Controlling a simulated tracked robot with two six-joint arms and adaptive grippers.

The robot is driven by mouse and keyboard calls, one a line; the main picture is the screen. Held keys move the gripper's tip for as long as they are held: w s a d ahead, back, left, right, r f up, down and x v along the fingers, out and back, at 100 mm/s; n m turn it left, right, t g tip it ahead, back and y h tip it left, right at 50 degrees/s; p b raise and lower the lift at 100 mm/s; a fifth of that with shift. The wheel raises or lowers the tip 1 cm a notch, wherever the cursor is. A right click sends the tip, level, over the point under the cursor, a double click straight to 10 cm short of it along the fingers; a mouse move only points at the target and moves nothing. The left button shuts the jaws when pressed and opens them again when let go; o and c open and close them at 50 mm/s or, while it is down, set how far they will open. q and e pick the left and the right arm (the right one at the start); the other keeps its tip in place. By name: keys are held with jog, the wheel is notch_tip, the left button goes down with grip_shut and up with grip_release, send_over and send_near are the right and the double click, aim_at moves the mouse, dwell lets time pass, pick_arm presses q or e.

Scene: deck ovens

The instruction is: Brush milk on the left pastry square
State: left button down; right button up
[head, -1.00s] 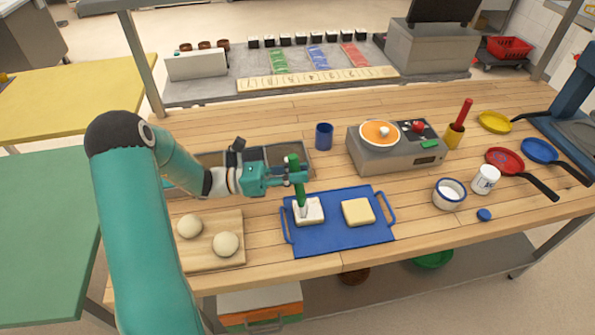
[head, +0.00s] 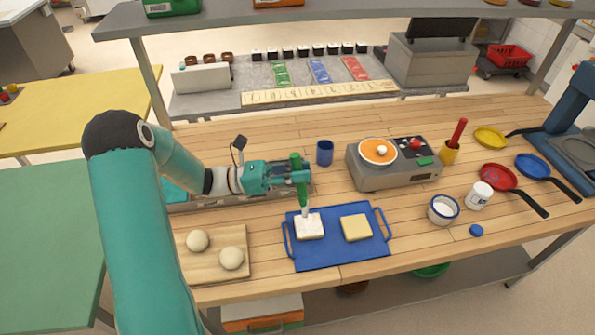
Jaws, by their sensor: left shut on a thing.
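My left gripper (head: 300,174) is shut on a green-handled brush (head: 297,165), held upright. The brush's pale lower end reaches down to the far edge of the left pastry square (head: 309,226); I cannot tell if it touches. The left square looks whitish on top. The right pastry square (head: 355,228) is plain yellow. Both lie on a blue tray (head: 333,256) with a handle at each side. A white bowl with a blue rim (head: 443,209) holds something white, perhaps the milk. My right gripper is not in view.
A wooden board (head: 215,262) with two dough balls is left of the tray. Behind are a blue cup (head: 324,152) and a grey cooker (head: 395,173) with an orange pan. A white jar (head: 479,195), blue lid (head: 476,230) and red pan (head: 498,177) are at right.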

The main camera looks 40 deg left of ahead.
pick_arm(q)
jog(key=a, duration=1)
dwell(0.8)
